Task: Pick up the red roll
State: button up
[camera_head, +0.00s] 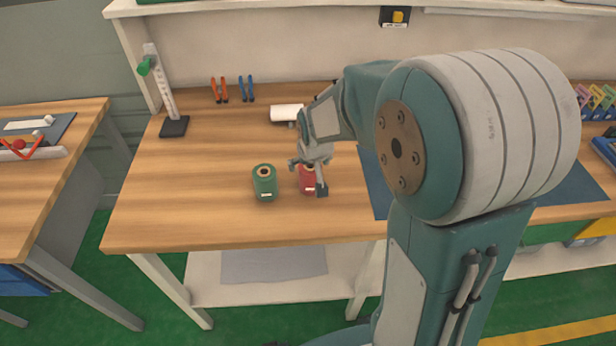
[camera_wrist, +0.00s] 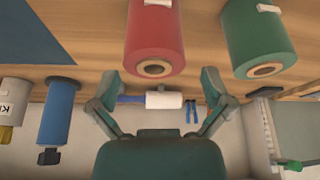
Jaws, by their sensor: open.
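The red roll (camera_head: 306,184) stands upright on the wooden workbench (camera_head: 215,215), right of a green roll (camera_head: 264,186). In the head view my gripper (camera_head: 307,178) is over and around the red roll and partly hides it. In the wrist view the red roll (camera_wrist: 156,42) shows ahead of my gripper (camera_wrist: 161,88), roughly centred between the two fingers. The fingers are spread, with nothing held between them. Whether a finger touches the roll cannot be told.
The green roll (camera_wrist: 256,40) stands close beside the red one. A white roll (camera_head: 287,113) lies behind on the bench, near orange pliers (camera_head: 219,90) and blue pliers (camera_head: 246,89). A dark blue mat (camera_head: 378,190) lies to the right. The bench's front left is clear.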

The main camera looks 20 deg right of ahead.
jog(key=shift+w+d+f, duration=0.2)
jog(key=shift+w+f, duration=0.05)
jog(key=shift+f, duration=0.25)
jog(key=shift+w+d+f, duration=0.2)
jog(key=shift+f, duration=0.3)
jog(key=shift+a, duration=0.2)
jog(key=c, duration=1.1)
jog(key=shift+r, duration=0.45)
notch_tip(320, 180, up, 2)
jog(key=shift+r, duration=0.25)
jog(key=s+d+r, duration=0.2)
jog(key=s+r, duration=0.1)
jog(key=s, duration=0.1)
jog(key=s+d+r, duration=0.2)
jog(key=s+r, duration=0.1)
jog(key=s, duration=0.1)
jog(key=s+d+r, duration=0.2)
jog(key=s+r, duration=0.1)
jog(key=s, duration=0.1)
jog(key=shift+s+d+r, duration=0.25)
jog(key=shift+d+r, duration=0.1)
jog(key=shift+d, duration=0.05)
